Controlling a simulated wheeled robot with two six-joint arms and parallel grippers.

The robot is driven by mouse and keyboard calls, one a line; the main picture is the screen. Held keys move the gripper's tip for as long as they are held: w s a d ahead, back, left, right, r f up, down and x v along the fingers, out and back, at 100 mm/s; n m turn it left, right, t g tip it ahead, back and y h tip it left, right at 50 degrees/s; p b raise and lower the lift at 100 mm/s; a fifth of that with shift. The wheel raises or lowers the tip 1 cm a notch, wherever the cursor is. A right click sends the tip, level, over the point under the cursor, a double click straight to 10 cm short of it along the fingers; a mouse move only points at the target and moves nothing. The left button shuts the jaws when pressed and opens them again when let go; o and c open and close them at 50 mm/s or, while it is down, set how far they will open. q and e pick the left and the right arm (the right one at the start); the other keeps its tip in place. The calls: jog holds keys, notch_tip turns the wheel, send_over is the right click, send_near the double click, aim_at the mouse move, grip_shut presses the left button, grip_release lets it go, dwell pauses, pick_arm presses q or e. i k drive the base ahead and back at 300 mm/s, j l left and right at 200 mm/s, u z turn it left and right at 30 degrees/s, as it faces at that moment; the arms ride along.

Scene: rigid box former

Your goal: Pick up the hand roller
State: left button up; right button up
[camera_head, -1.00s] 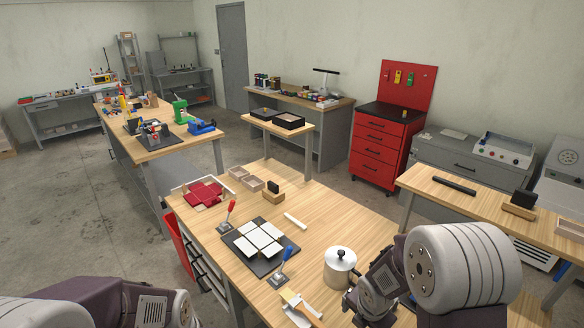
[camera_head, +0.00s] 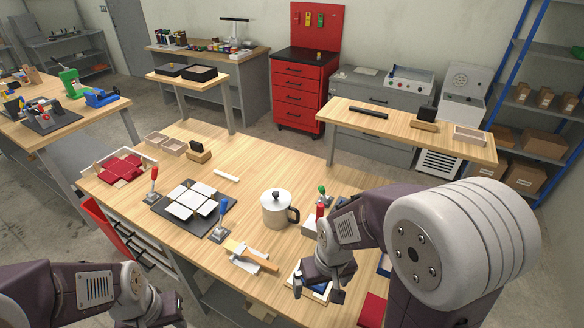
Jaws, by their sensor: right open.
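I cannot surely pick out the hand roller. A wooden block with a black upright part (camera_head: 198,151) stands at the back of the near bench (camera_head: 250,157). A similar wooden and black piece (camera_head: 425,122) stands on the right-hand table. My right gripper (camera_head: 319,293) is open at the front right of the near bench, fingers pointing down over a small white and blue item that it partly hides. Nothing shows held in it. My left gripper (camera_head: 152,318) is low at the bottom edge, partly cut off, and its jaws are unclear.
A lidded metal pot (camera_head: 277,209) stands left of my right arm. A wooden-handled tool on a white rest (camera_head: 250,257) lies before it. White panels lie on a dark board (camera_head: 168,212); a red box piece (camera_head: 120,167) sits at left.

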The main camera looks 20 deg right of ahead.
aim_at(310, 224)
jog(key=z, duration=0.9)
